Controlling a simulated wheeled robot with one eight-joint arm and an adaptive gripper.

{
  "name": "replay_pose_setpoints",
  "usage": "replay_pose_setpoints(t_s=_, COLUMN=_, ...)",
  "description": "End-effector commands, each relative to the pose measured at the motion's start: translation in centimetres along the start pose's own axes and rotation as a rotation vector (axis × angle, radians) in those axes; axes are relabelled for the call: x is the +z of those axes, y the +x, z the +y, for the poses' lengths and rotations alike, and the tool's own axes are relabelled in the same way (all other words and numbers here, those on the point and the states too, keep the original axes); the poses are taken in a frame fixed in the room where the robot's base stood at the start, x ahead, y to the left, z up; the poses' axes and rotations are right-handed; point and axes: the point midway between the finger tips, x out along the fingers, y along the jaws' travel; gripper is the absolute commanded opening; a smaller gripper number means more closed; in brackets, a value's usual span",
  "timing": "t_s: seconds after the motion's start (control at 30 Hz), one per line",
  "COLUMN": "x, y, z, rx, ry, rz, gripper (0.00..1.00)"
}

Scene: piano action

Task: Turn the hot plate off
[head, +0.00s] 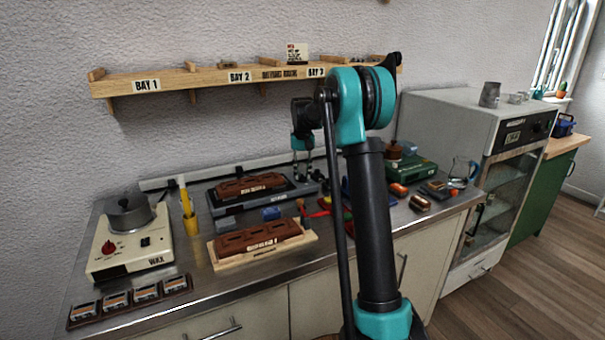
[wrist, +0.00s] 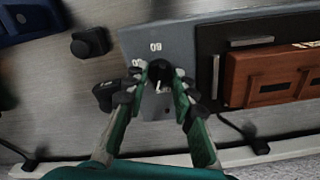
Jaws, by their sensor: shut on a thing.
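The hot plate (head: 228,208) is a grey-blue unit with a dark top, in the middle of the bench in the head view. A brown slotted block (head: 250,186) lies on it. My gripper (wrist: 159,82) is shut on this knob, one finger on each side. In the head view my gripper (head: 303,167) points down at the right end of the hot plate; the knob is hidden there.
A cream wax heater (head: 105,262) with a pot and a red knob stands at the left. A second brown block (head: 258,240) sits on a pale base in front. Several small tools and parts lie right of my gripper. A shelf (head: 180,82) hangs above.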

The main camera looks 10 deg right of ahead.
Motion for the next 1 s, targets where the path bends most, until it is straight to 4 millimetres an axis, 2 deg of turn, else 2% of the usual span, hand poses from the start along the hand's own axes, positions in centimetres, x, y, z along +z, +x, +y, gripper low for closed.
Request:
replay_pose_setpoints(t_s=0.2, x=-0.06, y=-0.04, z=0.01, rx=0.000, ry=-0.174, rz=0.002, gripper=0.00)
replay_pose_setpoints(t_s=0.5, x=-0.07, y=-0.04, z=0.01, rx=0.000, ry=-0.334, rz=0.002, gripper=0.00)
replay_pose_setpoints(t_s=1.0, x=-0.07, y=-0.04, z=0.01, rx=0.000, ry=-0.395, rz=0.002, gripper=0.00)
